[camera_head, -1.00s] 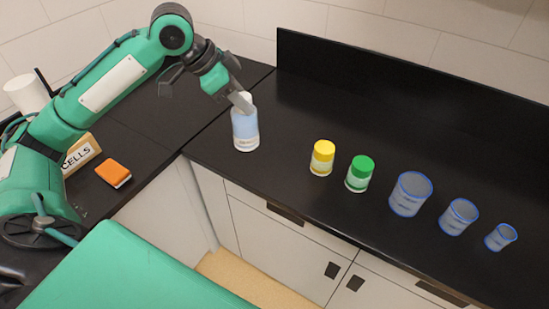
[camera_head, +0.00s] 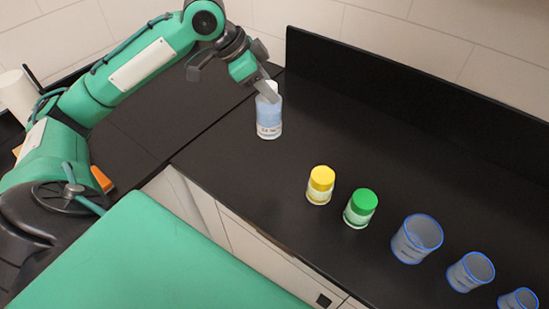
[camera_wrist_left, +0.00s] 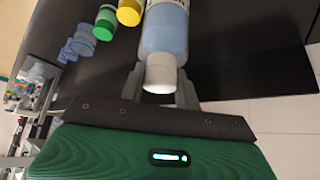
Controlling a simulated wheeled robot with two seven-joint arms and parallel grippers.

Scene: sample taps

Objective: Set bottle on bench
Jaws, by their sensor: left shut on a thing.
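The bottle (camera_head: 269,118) is clear with pale blue contents, a light label and a white cap. It is upright at the left end of the black bench (camera_head: 240,180); I cannot tell whether its base touches the top. My left gripper (camera_head: 268,92) is shut on the bottle near its cap. In the left wrist view the bottle (camera_wrist_left: 165,32) points away between the fingers, its white cap nearest the camera. My right gripper is not in view.
A yellow-capped jar (camera_head: 320,186) and a green-capped jar (camera_head: 360,208) stand right of the bottle. Several blue-rimmed beakers, the largest (camera_head: 416,239) nearest the jars, continue the row. A black backsplash (camera_head: 400,92) runs behind. Bench space around the bottle is clear.

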